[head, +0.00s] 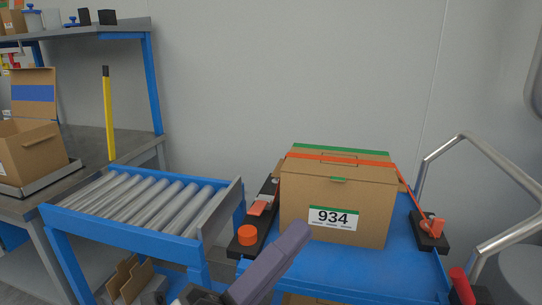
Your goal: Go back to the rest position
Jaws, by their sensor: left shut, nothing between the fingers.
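My left gripper (292,236) comes in at the bottom centre, seen as a grey-purple shape pointing up and to the right. It is shut with nothing held. It overlaps the lower left edge of a closed cardboard box (320,205) in the picture. The box has green tape and a white label reading 934. It sits on a blue cart (330,270), with an orange strap (345,157) across its top. My right gripper is not in view.
A blue-framed roller conveyor (140,203) stands left of the cart. A grey workbench (85,145) with an open cardboard box (30,150) is at the far left. A metal handle rail (505,170) curves up at the right. An orange knob (247,234) sits on the cart's left side.

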